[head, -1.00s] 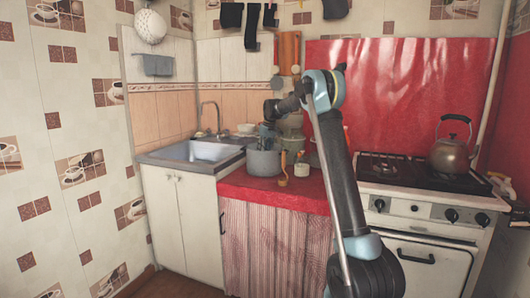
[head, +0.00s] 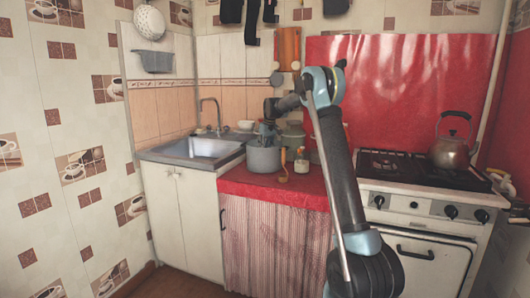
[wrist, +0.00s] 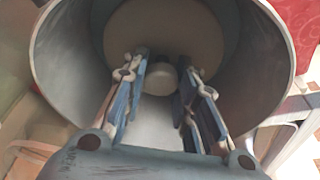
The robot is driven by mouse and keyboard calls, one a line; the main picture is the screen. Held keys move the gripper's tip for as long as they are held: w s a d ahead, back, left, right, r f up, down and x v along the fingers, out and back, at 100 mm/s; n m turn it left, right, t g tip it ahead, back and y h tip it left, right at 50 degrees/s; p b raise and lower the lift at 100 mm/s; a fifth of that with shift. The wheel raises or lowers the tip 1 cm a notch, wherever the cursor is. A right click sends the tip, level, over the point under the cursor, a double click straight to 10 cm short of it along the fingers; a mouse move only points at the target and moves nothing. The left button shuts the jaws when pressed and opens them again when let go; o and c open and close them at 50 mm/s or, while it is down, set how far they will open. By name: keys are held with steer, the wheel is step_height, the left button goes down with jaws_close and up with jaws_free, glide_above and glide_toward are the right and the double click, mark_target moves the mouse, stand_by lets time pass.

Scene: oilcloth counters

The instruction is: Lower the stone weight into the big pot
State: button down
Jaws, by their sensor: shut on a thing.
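The big pot (head: 263,160) is grey and stands on the red counter beside the sink. In the wrist view its round wall (wrist: 262,60) surrounds my gripper (wrist: 163,82). The stone weight (wrist: 165,30) shows there as a pale, round body with a small knob between my fingers. My gripper is shut on this knob, and the weight is inside the pot's rim. Whether it touches the bottom cannot be told. In the head view my gripper (head: 268,137) reaches down into the pot, and the weight is hidden by the pot wall.
The sink (head: 200,149) is left of the pot. A small bottle with a pale label (head: 302,164) and an orange-brown utensil (head: 283,165) stand close to its right. Larger jars (head: 293,137) are behind. The stove with a kettle (head: 452,150) is farther right.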

steer(key=c, duration=1.2)
jaws_free()
steer(key=v, duration=1.1)
steer(key=s+d+m, duration=0.1)
steer(key=s+d, duration=0.5)
steer(key=s, duration=0.4)
steer(key=s+d+m, duration=0.1)
steer(key=s+d, duration=0.5)
steer(key=s, duration=0.5)
steer(key=s+d+m, duration=0.2)
steer(key=s+d, duration=0.4)
steer(key=s, duration=0.4)
steer(key=s+d+f+m, duration=0.1)
steer(key=s+d+f, duration=0.2)
steer(key=s+f, duration=0.4)
steer(key=s+d+f+m+h, duration=0.1)
steer(key=s+d+f, duration=0.2)
steer(key=s+f, duration=0.5)
steer(key=s+d+f+m, duration=0.1)
steer(key=s+d+f, duration=0.2)
steer(key=s+f, duration=0.5)
steer(key=s, duration=0.8)
steer(key=shift+s+h, duration=0.25)
steer(key=shift+h, duration=0.15)
